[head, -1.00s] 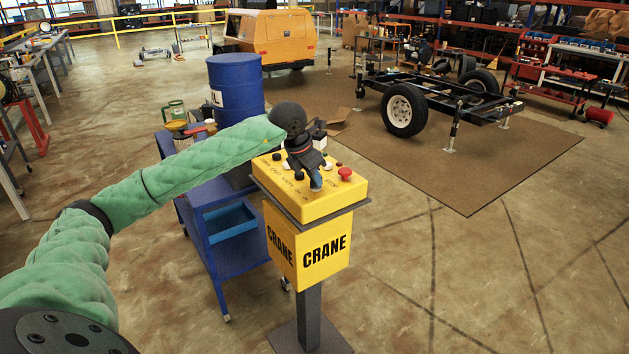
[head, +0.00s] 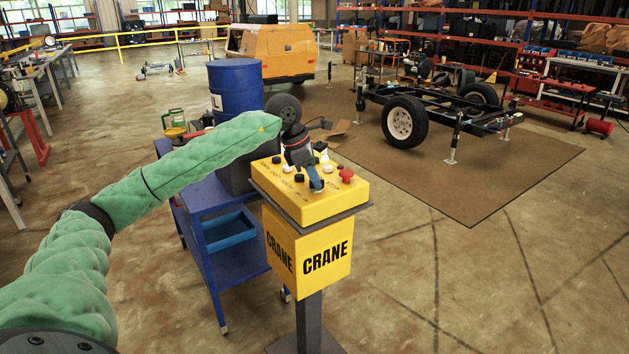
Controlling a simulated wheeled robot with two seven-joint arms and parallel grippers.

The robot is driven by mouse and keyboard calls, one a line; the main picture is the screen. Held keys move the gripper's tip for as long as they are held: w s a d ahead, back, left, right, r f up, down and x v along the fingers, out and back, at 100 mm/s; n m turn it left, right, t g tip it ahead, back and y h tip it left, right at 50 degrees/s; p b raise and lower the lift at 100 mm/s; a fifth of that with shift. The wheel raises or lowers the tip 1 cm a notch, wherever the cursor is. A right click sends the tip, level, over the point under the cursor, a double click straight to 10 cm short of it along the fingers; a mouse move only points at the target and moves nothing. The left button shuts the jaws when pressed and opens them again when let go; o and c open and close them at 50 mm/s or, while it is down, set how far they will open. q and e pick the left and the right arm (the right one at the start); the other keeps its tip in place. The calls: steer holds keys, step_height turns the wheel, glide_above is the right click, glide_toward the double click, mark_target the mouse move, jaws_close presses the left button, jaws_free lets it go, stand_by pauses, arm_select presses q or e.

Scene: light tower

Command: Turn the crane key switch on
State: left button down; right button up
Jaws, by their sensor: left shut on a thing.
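The yellow crane control box (head: 312,205) stands on a dark post, with "CRANE" on its faces. Its sloped top carries several black knobs, a light-coloured one and a red mushroom button (head: 346,175). My left gripper (head: 315,184) reaches down to the top of the box from the left, tilted, with its fingertips at the panel just left of the red button. It is shut on the key switch, which is mostly hidden by the fingers. I cannot make out which way the key points. My right gripper is not in view.
A blue cart (head: 212,195) with a blue tray stands directly behind and left of the box, and a blue drum (head: 236,92) behind it. A trailer frame (head: 430,108) stands on a brown mat further back. The floor to the right is clear.

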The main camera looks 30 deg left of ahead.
mark_target(304, 191)
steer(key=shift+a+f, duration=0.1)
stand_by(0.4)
arm_select(q)
steer(key=c, duration=1.6)
jaws_free()
steer(key=shift+o, duration=0.2)
